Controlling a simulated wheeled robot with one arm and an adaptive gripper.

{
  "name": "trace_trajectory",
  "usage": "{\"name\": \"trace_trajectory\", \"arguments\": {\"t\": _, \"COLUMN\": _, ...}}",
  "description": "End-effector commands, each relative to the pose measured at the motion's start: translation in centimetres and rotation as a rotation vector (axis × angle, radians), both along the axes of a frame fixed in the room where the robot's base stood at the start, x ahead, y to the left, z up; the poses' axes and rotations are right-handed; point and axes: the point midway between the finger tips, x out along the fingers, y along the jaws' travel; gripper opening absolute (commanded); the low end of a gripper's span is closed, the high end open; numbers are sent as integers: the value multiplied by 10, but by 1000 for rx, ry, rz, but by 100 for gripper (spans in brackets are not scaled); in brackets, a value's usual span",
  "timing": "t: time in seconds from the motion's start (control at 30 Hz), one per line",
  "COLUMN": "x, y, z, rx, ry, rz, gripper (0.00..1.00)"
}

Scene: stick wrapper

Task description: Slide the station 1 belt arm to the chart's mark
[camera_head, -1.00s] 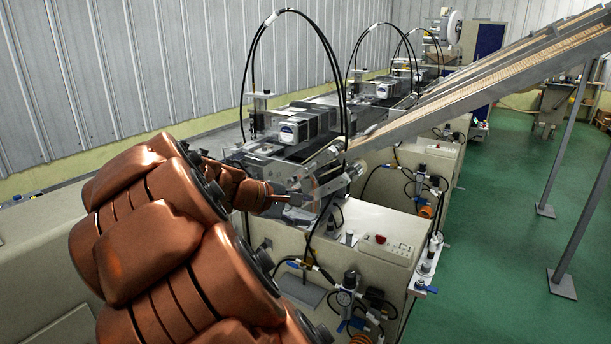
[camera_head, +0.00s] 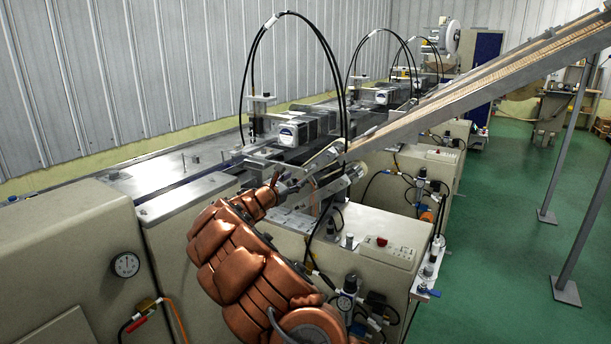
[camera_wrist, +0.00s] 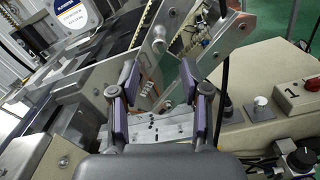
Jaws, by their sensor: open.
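Station 1's mechanism (camera_head: 325,170) is the nearest one, at the low end of the sloping conveyor. My gripper (camera_head: 281,183) is at its near left side, mostly hidden behind my copper arm. In the wrist view my gripper (camera_wrist: 160,92) is open, its two purple-padded fingers apart. Beyond and between the fingers is a metal bracket (camera_wrist: 158,40) with round bolts, which may be the belt arm. A light metal plate (camera_wrist: 155,128) with small dark marks lies below the fingertips. I see no grip on anything. I cannot make out the chart.
A box (camera_wrist: 297,92) marked "1" stands right of the fingers, near a pale knob (camera_wrist: 262,103). Black hoses (camera_head: 262,50) arch over the machine. The sloping conveyor (camera_head: 480,90) rises rightward. The green floor (camera_head: 490,240) at right is largely clear.

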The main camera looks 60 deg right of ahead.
Motion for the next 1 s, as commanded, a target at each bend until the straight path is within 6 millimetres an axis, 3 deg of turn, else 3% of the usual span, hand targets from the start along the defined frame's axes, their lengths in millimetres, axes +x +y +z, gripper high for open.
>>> {"name": "trace_trajectory", "arguments": {"t": 0.53, "x": 2, "y": -54, "z": 0, "rx": 2, "ry": -4, "rz": 1, "gripper": 47}}
{"name": "trace_trajectory", "arguments": {"t": 1.0, "x": 4, "y": -76, "z": 0, "rx": -1, "ry": 0, "rz": 3, "gripper": 47}}
